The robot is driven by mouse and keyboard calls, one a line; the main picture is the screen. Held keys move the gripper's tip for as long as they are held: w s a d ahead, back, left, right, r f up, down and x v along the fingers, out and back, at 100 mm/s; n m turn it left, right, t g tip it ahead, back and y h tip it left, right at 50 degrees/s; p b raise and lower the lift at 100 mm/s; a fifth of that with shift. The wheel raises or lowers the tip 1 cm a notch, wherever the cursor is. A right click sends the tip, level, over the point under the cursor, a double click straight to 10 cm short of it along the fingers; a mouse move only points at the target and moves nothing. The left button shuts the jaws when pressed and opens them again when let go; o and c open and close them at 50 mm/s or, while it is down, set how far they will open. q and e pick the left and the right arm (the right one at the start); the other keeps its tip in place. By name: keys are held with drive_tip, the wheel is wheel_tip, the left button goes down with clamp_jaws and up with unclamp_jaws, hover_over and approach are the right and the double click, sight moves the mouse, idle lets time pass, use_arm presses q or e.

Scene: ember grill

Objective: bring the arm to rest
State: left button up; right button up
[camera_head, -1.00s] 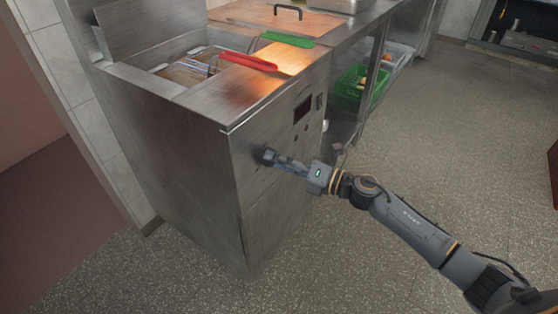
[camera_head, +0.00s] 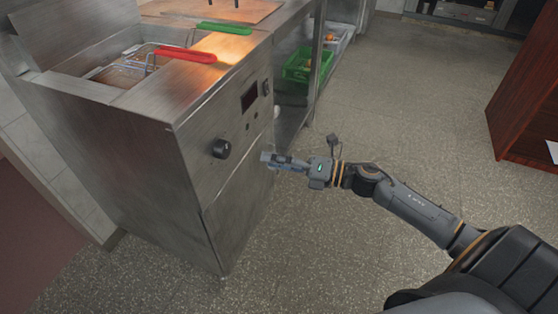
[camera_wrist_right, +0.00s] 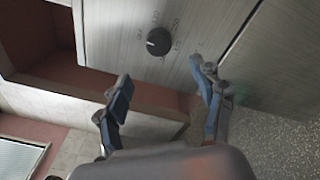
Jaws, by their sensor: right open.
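My right gripper (camera_head: 268,160) is in front of the steel fryer cabinet, held out over the floor. It is open and empty, apart from the black knob (camera_head: 222,148), which is to its left in the head view. In the right wrist view the two blue-grey fingers (camera_wrist_right: 160,100) are spread apart, with the knob (camera_wrist_right: 159,41) beyond them on the panel and a printed scale around it. My right arm reaches in from the lower right of the head view. My left gripper is not in view.
The steel fryer (camera_head: 150,180) has a basket with a red handle (camera_head: 185,55) and a green handle (camera_head: 224,28) on top. A green crate (camera_head: 303,66) sits on a low shelf behind. A reddish-brown wooden cabinet (camera_head: 530,95) stands at right. The floor (camera_head: 400,110) between is clear.

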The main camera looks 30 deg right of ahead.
drive_tip(key=shift+s+d, duration=0.4)
drive_tip(key=shift+d, duration=0.05)
idle(0.3)
